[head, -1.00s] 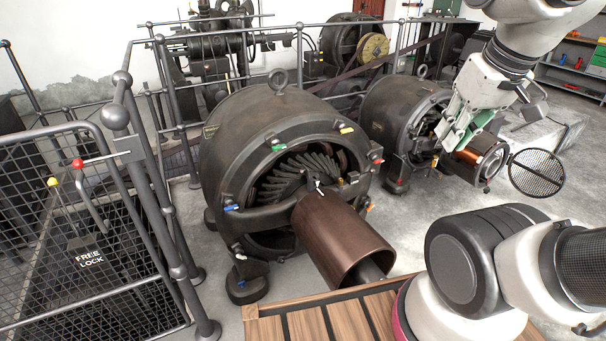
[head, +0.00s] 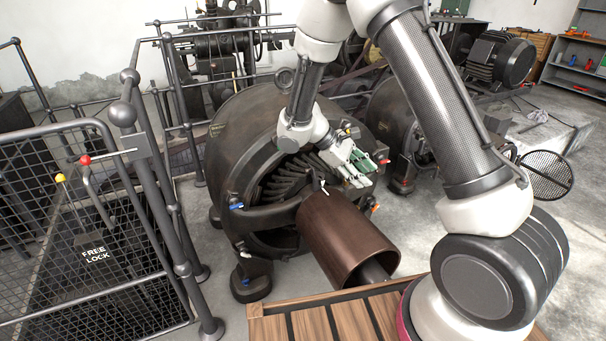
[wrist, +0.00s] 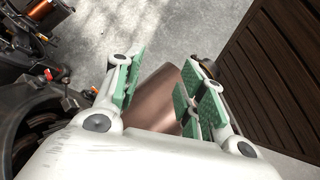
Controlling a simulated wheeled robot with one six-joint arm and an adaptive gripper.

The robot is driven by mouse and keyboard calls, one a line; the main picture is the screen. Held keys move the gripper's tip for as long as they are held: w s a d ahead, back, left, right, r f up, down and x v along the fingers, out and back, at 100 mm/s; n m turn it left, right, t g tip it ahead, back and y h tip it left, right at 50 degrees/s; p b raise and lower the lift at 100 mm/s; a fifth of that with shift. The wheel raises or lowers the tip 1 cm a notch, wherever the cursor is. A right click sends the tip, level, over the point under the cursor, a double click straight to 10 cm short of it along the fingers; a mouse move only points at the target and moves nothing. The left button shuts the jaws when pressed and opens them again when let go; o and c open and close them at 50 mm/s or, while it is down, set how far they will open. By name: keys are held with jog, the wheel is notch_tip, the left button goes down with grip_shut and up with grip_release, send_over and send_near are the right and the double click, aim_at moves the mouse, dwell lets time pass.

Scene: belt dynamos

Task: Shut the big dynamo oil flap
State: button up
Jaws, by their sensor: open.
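The big dynamo (head: 232,165) is a dark round machine in the middle of the head view, with a brown cylinder (head: 345,240) sticking out of its front. A small upright piece (head: 318,184) stands where the cylinder meets the dynamo. It may be the oil flap, but it is too small to tell whether it is open. My gripper (head: 368,172) is open and empty, in front of the dynamo's upper right rim and above the cylinder. In the wrist view, the brown cylinder (wrist: 160,103) shows beyond and between my green-padded fingers. No flap is clear in that view.
A smaller dynamo (head: 390,118) stands behind to the right, with a round mesh cover (head: 547,175) swung out. A mesh railing (head: 75,225) is at the left. A slatted wooden platform (head: 320,322) is in front. Grey floor is clear at the right.

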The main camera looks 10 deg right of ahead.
jog(key=w+a+f+n+t+h, duration=0.2)
jog(key=w+a+f+n+t, duration=0.3)
jog(key=w+f, duration=0.4)
jog(key=w+a+f+n+t+h, duration=0.15)
jog(key=w+a+f+t, duration=0.4)
jog(key=f, duration=0.55)
jog(key=w+a+r+t+y, duration=0.2)
jog(key=w+a+r+t, duration=0.15)
jog(key=w+a, duration=0.35)
jog(key=x, duration=0.9)
jog(key=shift+g, duration=0.3)
jog(key=shift+n, duration=0.25)
grip_shut()
